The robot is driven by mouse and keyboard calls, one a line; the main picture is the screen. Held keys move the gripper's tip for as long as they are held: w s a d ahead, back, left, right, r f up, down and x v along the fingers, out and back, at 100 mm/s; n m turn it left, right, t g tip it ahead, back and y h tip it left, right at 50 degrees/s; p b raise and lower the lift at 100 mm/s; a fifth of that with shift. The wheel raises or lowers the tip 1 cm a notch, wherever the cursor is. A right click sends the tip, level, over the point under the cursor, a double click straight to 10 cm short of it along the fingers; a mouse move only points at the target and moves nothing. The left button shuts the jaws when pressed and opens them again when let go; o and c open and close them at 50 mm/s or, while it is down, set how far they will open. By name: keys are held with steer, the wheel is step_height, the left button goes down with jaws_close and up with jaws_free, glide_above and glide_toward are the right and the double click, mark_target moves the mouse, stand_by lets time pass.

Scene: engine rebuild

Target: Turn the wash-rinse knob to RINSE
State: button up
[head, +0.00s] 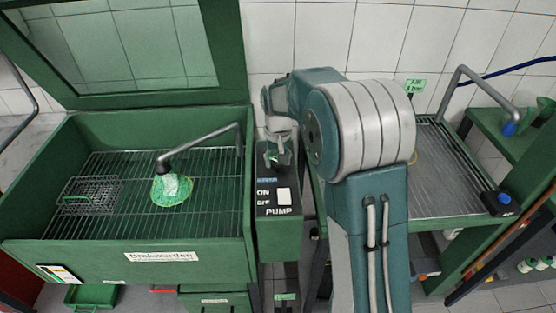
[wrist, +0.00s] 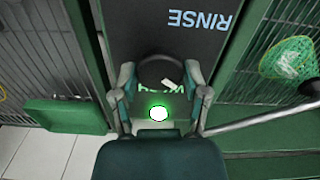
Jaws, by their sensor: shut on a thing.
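The wash-rinse knob (wrist: 158,73) is a round dark knob on the dark top of the green control box (head: 279,235). A short white mark (wrist: 168,83) shows on its lower right side in the wrist view. The word RINSE (wrist: 199,19) is on the panel above and to the right of the knob. Green lettering below the knob is partly hidden. My gripper (wrist: 160,74) has one finger on each side of the knob and is shut on it. In the head view my gripper (head: 275,158) is at the back of the box and hides the knob.
A green wash basin (head: 60,225) with a raised lid, grille, bent spout (head: 200,148) and wire basket (head: 90,195) stands at left. A second grille (head: 450,170) is at right. A white PUMP switch (head: 284,196) lies in front of my gripper. A green light (wrist: 158,113) glows near it.

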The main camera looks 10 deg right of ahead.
steer(key=n, duration=0.5)
steer(key=shift+s+f+n, duration=0.1)
steer(key=shift+f+n, duration=0.05)
steer(key=shift+n, duration=0.15)
steer(key=n, duration=0.5)
steer(key=shift+n, duration=0.4)
steer(key=o, duration=1.1)
steer(key=shift+o, duration=0.2)
step_height(320, 180, up, 12)
steer(key=shift+a, duration=0.1)
